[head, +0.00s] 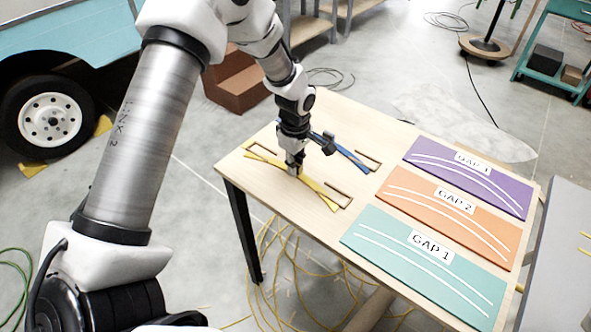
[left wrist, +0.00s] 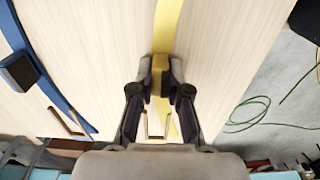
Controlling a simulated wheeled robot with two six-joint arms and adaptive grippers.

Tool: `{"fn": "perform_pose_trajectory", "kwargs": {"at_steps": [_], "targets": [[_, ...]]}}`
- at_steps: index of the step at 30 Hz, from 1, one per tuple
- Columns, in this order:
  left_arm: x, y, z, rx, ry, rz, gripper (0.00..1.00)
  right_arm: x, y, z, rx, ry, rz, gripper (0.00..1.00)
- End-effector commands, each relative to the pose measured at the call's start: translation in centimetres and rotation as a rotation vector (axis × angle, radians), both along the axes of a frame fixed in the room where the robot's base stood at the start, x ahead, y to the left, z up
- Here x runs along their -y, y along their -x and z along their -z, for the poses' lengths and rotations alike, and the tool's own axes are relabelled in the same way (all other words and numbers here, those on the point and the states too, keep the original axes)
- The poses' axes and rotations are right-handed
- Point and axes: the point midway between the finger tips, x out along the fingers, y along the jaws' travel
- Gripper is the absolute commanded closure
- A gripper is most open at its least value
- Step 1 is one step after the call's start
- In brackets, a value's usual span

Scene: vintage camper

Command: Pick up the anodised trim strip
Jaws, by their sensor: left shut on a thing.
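A long, slightly curved yellow strip (head: 318,194) is at the left part of the wooden table (head: 290,209). My left gripper (head: 294,172) points down at its middle and is shut on it. In the left wrist view the fingers (left wrist: 160,84) close from both sides on a yellow grip part, and the yellow strip (left wrist: 166,28) runs away beyond them. I cannot tell whether it is clear of the table. A blue curved strip (head: 353,160) lies behind, with a dark block (left wrist: 18,72) on it. My right gripper is not in view.
Purple (head: 490,186), orange (head: 425,208) and teal (head: 460,283) panels with white curved lines and GAP labels lie on the table's right side. Thin frame-shaped brackets (head: 340,189) stand near the strips. A grey surface (head: 560,255) is beyond the right edge.

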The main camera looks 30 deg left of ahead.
Motion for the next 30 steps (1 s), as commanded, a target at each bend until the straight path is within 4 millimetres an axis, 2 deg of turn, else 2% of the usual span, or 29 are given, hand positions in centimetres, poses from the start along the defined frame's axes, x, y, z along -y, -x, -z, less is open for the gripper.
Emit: {"fn": "perform_pose_trajectory", "kwargs": {"at_steps": [8, 17, 23, 30], "targets": [[0.0, 0.0, -0.2, 0.0, 0.0, 0.0, 1.0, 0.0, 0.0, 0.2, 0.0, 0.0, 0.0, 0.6], [0.1, 0.1, -3.6, 0.002, 0.0, 0.0, 1.0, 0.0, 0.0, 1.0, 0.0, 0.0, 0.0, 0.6], [2.9, 3.9, -3.7, -0.002, -0.001, 0.004, 1.0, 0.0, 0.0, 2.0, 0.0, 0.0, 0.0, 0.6], [7.2, 9.7, -4.4, -0.002, -0.004, 0.003, 1.0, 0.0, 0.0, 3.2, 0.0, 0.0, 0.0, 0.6]]}}
